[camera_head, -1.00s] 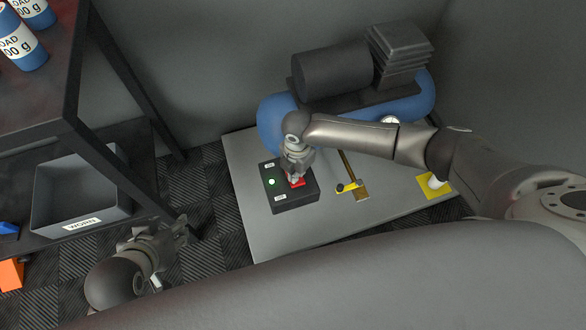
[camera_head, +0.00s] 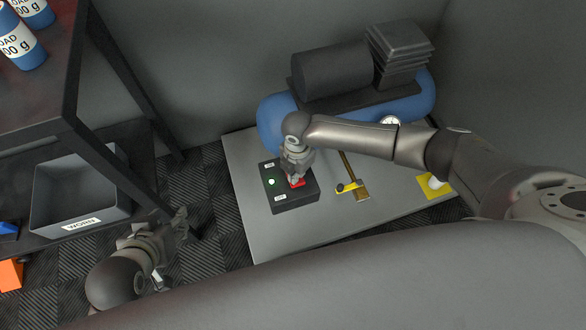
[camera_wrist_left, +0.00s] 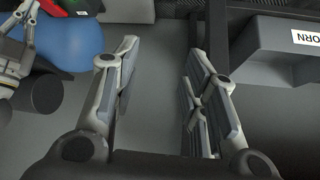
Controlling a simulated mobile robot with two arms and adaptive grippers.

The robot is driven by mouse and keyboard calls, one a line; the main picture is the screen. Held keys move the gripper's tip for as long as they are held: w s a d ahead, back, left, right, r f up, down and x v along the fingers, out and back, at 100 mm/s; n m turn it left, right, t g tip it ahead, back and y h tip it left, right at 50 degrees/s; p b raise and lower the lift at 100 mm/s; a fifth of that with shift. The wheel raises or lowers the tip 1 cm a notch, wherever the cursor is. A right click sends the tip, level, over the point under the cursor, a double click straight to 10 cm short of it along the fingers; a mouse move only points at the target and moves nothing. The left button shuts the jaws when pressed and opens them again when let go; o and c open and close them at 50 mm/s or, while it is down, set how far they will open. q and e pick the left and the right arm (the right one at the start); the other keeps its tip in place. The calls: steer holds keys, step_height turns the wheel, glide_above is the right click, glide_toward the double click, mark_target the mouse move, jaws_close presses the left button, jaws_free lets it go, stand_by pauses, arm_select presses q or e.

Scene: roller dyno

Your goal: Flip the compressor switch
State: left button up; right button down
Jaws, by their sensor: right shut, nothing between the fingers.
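The compressor switch is a red rocker (camera_head: 298,183) on a black box (camera_head: 296,202) with a lit green lamp (camera_head: 271,182). The box sits on a grey platform in front of the blue compressor tank (camera_head: 272,122). My right gripper (camera_head: 292,180) is shut and empty, pointing down at the rocker and partly hiding it; I cannot tell whether it touches. The rocker's tilt is too small to read. My left gripper (camera_head: 182,228) is away at the lower left, open and empty in the left wrist view (camera_wrist_left: 160,80).
A yellow plate with a white piece (camera_head: 436,183) lies further right. A dark shelf with a grey bin (camera_head: 80,190) labelled WORN stands at left. The platform's front (camera_head: 275,235) is clear.

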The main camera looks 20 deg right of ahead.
arm_select(q)
steer(key=shift+w+d+r+t+h+b, duration=0.15)
steer(key=shift+w+d+r+t+b, duration=0.1)
steer(key=shift+w+r+t, duration=0.4)
steer(key=shift+w+d+r+t+h+b, duration=0.15)
steer(key=shift+w+d+r+t, duration=0.15)
steer(key=shift+w, duration=0.55)
arm_select(e)
steer(key=shift+f, duration=0.6)
stand_by(0.3)
